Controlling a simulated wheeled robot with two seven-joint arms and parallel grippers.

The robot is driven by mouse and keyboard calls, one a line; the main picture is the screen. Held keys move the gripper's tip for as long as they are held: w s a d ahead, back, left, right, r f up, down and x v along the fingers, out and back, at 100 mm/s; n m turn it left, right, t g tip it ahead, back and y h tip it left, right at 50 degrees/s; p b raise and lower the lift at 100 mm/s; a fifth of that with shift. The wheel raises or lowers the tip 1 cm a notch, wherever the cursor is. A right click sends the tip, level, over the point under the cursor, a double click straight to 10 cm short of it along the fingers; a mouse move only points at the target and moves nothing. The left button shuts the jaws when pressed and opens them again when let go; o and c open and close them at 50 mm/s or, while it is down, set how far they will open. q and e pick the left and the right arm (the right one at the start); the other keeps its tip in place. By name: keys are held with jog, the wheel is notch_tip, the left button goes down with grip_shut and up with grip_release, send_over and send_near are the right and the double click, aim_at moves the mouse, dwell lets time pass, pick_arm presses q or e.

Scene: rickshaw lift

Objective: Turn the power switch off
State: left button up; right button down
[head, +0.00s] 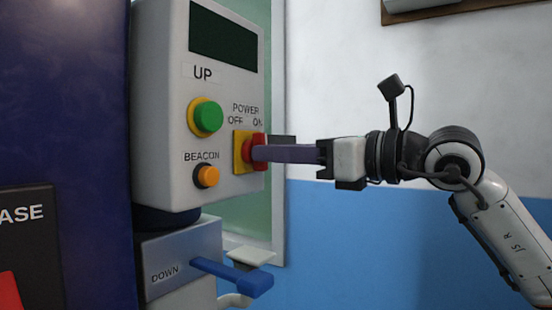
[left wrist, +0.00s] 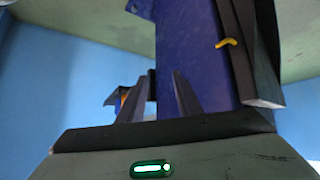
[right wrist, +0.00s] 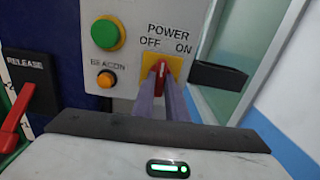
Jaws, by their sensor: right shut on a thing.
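The power switch (head: 260,152) is a red knob on a yellow plate, under the labels POWER, OFF and ON on the grey control box. It also shows in the right wrist view (right wrist: 160,78), its top standing between the OFF and ON labels; its exact setting is hard to tell. My right gripper (head: 256,153) reaches in from the right, its purple fingers shut on the knob, one on each side. My left gripper (left wrist: 160,83) shows only in the left wrist view, its fingers apart, with a dark blue surface behind and nothing seen between them.
The box (head: 170,110) carries a green UP button (head: 208,117) and an orange BEACON button (head: 207,176). A blue DOWN lever (head: 235,278) sticks out below. A RELEASE panel with a red handle (right wrist: 14,112) is at left.

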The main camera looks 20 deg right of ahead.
jog(key=shift+n+b, duration=0.35)
jog(key=shift+n, duration=3.25)
jog(key=c, duration=1.8)
grip_release()
jog(key=shift+o, duration=0.2)
jog(key=shift+s, duration=0.1)
jog(key=b+v, duration=0.2)
jog(key=v, duration=0.8)
